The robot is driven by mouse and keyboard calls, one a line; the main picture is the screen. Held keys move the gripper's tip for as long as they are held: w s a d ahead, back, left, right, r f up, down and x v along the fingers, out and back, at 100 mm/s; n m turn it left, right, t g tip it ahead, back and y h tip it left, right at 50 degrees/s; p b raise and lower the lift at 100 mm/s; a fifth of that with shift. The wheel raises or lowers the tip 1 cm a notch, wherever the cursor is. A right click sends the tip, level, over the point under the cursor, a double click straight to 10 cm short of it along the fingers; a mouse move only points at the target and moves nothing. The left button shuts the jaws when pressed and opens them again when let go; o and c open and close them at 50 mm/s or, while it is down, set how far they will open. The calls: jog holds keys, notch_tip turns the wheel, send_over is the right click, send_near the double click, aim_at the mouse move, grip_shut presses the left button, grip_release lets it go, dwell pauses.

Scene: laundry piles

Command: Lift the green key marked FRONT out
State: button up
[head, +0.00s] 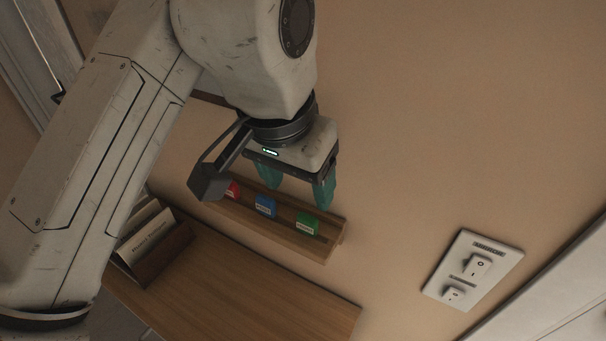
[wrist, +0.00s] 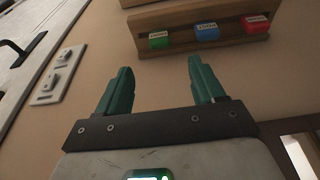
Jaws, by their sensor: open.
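The green key (head: 307,223) sits at the right end of a wooden rack (head: 333,236) on the wall; its label is too small to read. It also shows in the wrist view (wrist: 159,40), at the left of the row. A blue key (head: 265,206) sits beside it, and a red key (head: 233,190) is at the far end, partly hidden by my arm in the head view. My gripper (head: 297,192) is open and empty, with teal fingers. In the wrist view, my gripper (wrist: 162,75) has its fingers apart, short of the rack, and touches no key.
A wooden shelf or table top (head: 230,290) lies below the rack. A box holding papers or cards (head: 150,245) stands on its left. A white switch plate (head: 473,268) is on the wall to the right. The wall between rack and plate is bare.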

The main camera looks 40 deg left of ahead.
aim_at(308, 216)
jog(key=b+x, duration=0.7)
jog(key=x, duration=0.3)
jog(key=shift+w+f, duration=0.1)
jog(key=shift+f, duration=0.2)
jog(key=c, duration=1.1)
jog(key=shift+r, duration=0.1)
jog(key=shift+r+p, duration=0.95)
jog(key=shift+r, duration=0.25)
jog(key=shift+r+p, duration=1.15)
jog(key=shift+r, duration=0.15)
